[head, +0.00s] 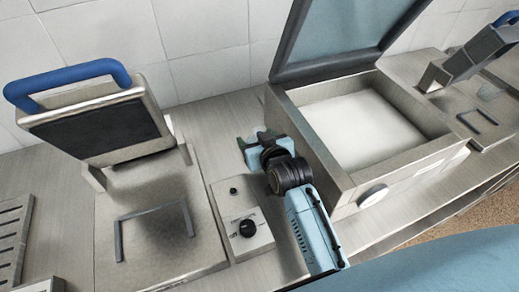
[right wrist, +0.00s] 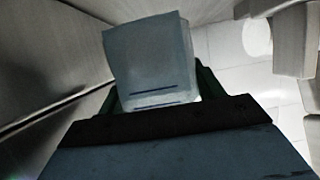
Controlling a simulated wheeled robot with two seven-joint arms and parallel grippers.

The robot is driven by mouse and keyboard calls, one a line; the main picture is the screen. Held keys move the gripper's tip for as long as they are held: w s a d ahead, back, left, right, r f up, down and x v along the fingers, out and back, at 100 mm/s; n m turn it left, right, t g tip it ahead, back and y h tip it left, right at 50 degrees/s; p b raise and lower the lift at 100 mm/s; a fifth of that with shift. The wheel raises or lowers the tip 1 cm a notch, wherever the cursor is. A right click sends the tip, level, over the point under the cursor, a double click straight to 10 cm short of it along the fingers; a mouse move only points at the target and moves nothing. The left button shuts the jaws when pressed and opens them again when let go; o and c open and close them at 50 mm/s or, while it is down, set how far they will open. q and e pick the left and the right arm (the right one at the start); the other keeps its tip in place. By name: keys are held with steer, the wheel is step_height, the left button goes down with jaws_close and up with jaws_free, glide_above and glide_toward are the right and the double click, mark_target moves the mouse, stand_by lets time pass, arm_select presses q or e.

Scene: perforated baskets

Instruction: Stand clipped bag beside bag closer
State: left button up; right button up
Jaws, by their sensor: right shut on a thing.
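In the right wrist view, a pale grey-blue bag (right wrist: 150,60) with dark lines across its lower part sits between my green fingers. My right gripper (head: 247,148) is shut on it, between the blue-handled press and the open chamber machine. In the head view I cannot make out the bag; the gripper seems to hide it. I cannot tell whether the bag touches the surface or whether a clip is on it. Which machine is the bag closer is not clear; one candidate is the press (head: 102,128) with a blue handle at left. My left gripper is not in view.
The open chamber machine (head: 290,112) stands right of my gripper, its lid (head: 340,35) raised. A control box (head: 240,222) with a black knob lies in front of the gripper. Another grey device (head: 470,55) is at far right. A tiled wall (head: 205,45) closes the back.

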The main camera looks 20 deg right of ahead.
steer(key=shift+w+f+b, duration=0.1)
steer(key=shift+f+b, duration=0.25)
steer(key=shift+f, duration=2)
steer(key=shift+f, duration=0.15)
steer(key=o, duration=1.1)
steer(key=shift+o, duration=0.2)
